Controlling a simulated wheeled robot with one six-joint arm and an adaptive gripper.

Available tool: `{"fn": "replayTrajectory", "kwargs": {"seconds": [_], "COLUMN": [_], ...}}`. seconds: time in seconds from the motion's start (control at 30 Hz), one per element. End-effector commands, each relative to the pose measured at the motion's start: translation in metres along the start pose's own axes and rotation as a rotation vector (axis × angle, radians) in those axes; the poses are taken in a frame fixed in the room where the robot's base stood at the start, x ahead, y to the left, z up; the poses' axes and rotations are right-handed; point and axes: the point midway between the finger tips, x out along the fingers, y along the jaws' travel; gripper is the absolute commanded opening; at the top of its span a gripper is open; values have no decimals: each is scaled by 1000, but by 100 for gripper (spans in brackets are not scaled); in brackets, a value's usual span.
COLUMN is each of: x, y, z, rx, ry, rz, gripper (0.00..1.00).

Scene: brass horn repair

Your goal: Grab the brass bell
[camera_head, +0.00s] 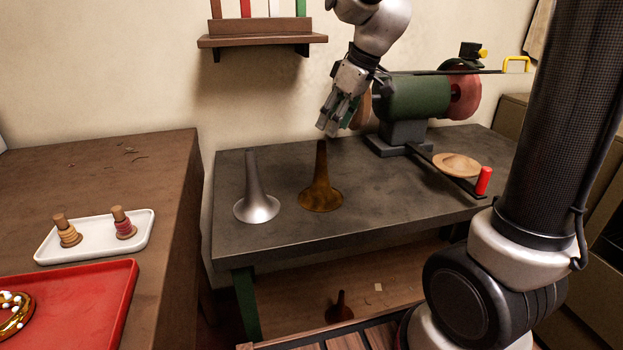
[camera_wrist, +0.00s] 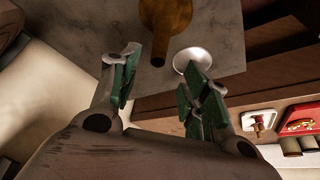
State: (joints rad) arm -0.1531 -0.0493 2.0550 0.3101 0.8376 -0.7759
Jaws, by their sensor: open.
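The brass bell (camera_head: 321,190) is brown-gold and stands upright on its flare on the grey workbench (camera_head: 300,235). A silver bell (camera_head: 257,205) stands to its left. My gripper (camera_head: 328,128) is open and empty, just above the brass bell's narrow top, pointing down. In the wrist view, the brass bell (camera_wrist: 167,18) shows at the top, its narrow end reaching toward the gap between my green-padded fingers (camera_wrist: 160,80). The silver bell's pale flare (camera_wrist: 190,58) shows beside it, partly behind the right finger.
A green bench machine with a red wheel (camera_head: 418,97) stands right of my gripper. A wooden disc (camera_head: 456,164) and red handle (camera_head: 483,180) are at the bench's right. A small dark bell (camera_head: 339,308) stands on the lower shelf. A white tray (camera_head: 60,248) and red tray (camera_head: 95,290) lie left.

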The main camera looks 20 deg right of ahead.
Motion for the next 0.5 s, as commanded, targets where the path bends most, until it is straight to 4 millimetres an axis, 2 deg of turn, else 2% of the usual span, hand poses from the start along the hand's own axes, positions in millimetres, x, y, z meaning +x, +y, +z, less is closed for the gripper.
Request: {"fn": "replayTrajectory", "kwargs": {"seconds": [0.17,0.5], "x": [11,58], "y": [0,2], "z": [0,-6], "rx": [-32,-32], "ry": [-2,-3], "rz": [-2,-2], "gripper": [46,46]}}
